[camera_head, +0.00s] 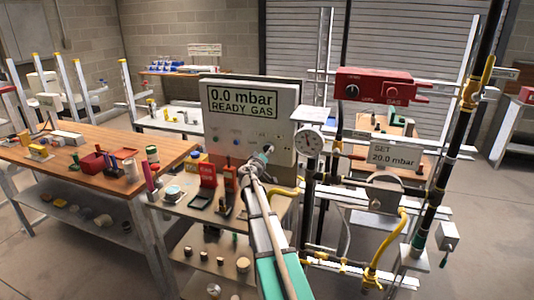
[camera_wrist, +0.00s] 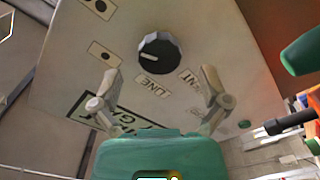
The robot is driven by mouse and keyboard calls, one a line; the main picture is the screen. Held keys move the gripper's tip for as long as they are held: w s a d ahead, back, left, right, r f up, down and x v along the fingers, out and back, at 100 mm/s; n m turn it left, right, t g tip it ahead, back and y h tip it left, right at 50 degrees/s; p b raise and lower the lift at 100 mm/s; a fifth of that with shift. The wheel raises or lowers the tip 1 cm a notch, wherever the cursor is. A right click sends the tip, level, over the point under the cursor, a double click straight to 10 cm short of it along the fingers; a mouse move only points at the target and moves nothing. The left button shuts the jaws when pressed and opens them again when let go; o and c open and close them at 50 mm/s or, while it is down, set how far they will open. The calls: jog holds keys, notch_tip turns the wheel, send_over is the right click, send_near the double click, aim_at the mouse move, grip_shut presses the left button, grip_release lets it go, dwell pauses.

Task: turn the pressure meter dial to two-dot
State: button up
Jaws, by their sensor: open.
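The pressure meter (camera_head: 249,122) is a pale box with a display reading "0.0 mbar READY GAS". In the wrist view its panel (camera_wrist: 220,35) appears turned over. Its dial (camera_wrist: 159,53) is a dark faceted knob with a white pointer mark towards the left. Labels around it include LINE, VENT and two small dot plates (camera_wrist: 103,52) at left, whose dot counts are hard to read. My gripper (camera_wrist: 162,88) is open, its two fingers apart on either side below the dial, not closed on it. In the head view my gripper (camera_head: 256,166) is at the meter's lower right front and hides part of it.
A round gauge (camera_head: 310,140) on a post and a "SET 20.0 mbar" sign (camera_head: 394,154) stand right of the meter. Pipes and a red box (camera_head: 376,87) are further right. A cart (camera_head: 185,213) with small tools stands below; a wooden bench (camera_head: 75,183) is at left.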

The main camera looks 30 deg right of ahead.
jog(key=v, duration=0.9)
jog(key=shift+s+a, duration=0.25)
jog(key=shift+a, duration=0.05)
jog(key=s+a+f+g+y+p, duration=0.1)
jog(key=s+a+f+g+y, duration=0.2)
jog(key=s+a, duration=0.5)
jog(key=s+a+f+g+y, duration=0.4)
jog(key=s+a+f+y, duration=0.2)
jog(key=a, duration=0.7)
jog(key=s+a+f+n+g+y+p, duration=0.1)
jog(key=s+a+f+g+y, duration=0.3)
jog(key=s+a+f, duration=0.3)
jog(key=s+a+y, duration=0.1)
jog(key=s+a, duration=0.2)
jog(key=a, duration=0.1)
jog(key=shift+p, duration=0.35)
jog(key=shift+s, duration=0.1)
